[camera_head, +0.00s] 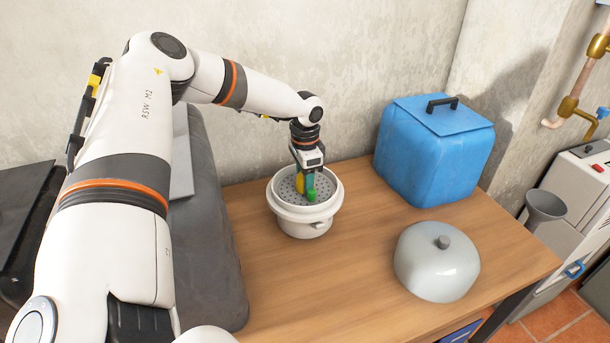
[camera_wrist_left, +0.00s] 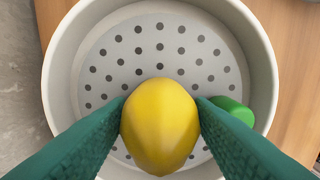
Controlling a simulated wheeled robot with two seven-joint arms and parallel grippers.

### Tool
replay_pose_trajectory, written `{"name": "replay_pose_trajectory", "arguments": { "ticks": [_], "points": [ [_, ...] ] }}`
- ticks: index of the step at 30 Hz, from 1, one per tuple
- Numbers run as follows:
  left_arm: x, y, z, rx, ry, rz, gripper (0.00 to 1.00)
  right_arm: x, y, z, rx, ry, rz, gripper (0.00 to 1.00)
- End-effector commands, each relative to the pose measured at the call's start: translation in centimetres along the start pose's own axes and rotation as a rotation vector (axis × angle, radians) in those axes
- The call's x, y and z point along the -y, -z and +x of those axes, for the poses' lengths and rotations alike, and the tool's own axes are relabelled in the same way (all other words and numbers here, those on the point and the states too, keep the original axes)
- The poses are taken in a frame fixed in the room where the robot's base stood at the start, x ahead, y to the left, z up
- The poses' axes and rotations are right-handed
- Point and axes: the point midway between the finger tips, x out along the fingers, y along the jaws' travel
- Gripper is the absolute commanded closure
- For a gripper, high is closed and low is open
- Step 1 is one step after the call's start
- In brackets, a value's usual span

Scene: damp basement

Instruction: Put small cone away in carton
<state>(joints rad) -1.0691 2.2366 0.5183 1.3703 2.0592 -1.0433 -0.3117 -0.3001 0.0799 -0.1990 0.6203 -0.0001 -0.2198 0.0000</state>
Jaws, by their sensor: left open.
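My left gripper (camera_head: 305,188) is open and reaches down into a white pot (camera_head: 303,228) with a perforated grey plate inside. In the left wrist view its teal fingers stand either side of a smooth yellow, lemon-like thing (camera_wrist_left: 160,128); I cannot tell whether they touch it. A small green thing (camera_wrist_left: 233,109) lies to the right of it, partly hidden by a finger; it also shows in the head view (camera_head: 311,196). I see no clear small cone or carton; a grey funnel-shaped thing (camera_head: 544,206) is at the right. My right gripper is out of view.
A blue box (camera_head: 432,160) with a black-handled lid stands at the back right of the wooden table (camera_head: 365,290). A pale grey dome (camera_head: 437,265) with a knob sits at the front right. A dark grey padded block (camera_head: 205,220) borders the left.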

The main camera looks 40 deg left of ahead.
Motion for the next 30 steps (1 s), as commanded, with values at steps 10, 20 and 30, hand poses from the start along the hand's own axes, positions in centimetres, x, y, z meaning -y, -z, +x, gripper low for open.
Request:
{"name": "replay_pose_trajectory", "arguments": {
  "ticks": [10, 20, 30],
  "points": [
    [0.0, 0.0, -0.1, 0.001, 0.000, 0.000, 0.80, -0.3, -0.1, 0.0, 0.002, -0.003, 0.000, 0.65],
    [0.0, -0.1, -1.6, 0.002, -0.001, 0.000, 0.80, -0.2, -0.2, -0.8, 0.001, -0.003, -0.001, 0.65],
    [0.0, 0.0, -4.4, 0.001, 0.000, 0.000, 0.80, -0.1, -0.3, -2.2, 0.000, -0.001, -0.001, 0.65]
  ]
}}
